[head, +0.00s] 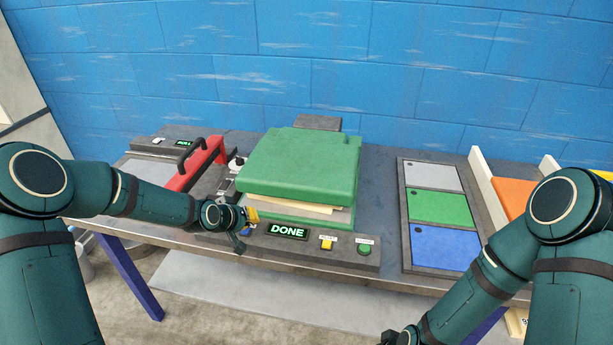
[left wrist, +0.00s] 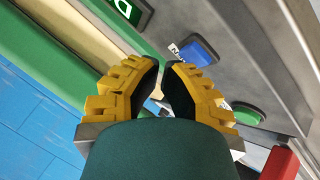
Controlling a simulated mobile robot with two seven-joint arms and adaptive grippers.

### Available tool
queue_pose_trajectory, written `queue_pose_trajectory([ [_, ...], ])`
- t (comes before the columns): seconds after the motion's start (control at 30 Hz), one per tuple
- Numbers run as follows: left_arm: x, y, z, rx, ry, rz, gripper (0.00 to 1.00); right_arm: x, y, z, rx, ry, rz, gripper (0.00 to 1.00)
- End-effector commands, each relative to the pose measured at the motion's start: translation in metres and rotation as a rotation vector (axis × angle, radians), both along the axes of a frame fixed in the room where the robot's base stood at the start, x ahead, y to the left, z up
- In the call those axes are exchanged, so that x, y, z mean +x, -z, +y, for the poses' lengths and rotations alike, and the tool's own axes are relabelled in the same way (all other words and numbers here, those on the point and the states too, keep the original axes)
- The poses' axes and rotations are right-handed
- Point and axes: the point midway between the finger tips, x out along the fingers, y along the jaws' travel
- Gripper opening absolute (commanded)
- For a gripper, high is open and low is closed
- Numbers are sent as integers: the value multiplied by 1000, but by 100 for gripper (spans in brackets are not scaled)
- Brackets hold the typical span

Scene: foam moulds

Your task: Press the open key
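The press (head: 300,165) has a green lid that lies over a pale layer. Its front panel carries a lit DONE display (head: 288,231), whose edge also shows in the left wrist view (left wrist: 127,8). A blue key (left wrist: 197,51) and a green key (left wrist: 247,114) sit near my left gripper (left wrist: 163,66). The blue key's label is partly hidden by a finger; an N shows. My left gripper (head: 247,222) is at the left part of the panel, its fingertips together and empty; contact cannot be told. My right gripper (head: 400,338) is barely in view at the bottom edge.
A yellow key (head: 327,242) and another green key (head: 364,249) are right of the display. A red-framed tool with a black handle (head: 197,164) stands left of the press. A tray with grey, green and blue panels (head: 405,217) lies to the right.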

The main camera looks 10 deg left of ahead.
Motion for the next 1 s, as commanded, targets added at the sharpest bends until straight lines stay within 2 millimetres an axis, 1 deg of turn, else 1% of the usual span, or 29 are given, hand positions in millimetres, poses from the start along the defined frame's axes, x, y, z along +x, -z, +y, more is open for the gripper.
queue_pose_trajectory([
  [0.53, 0, 0, 0, 0, 0, 0, 0, 0, 0, 0, 0, 0, 0, 95],
  [0.8, 0, 9, 0, 1, 1, 0, 0, 0, 9, 0, 0, 0, 0, 95],
  [1.0, 0, 9, 0, 0, 0, 0, 0, 0, 9, 0, 0, 0, 0, 95],
])
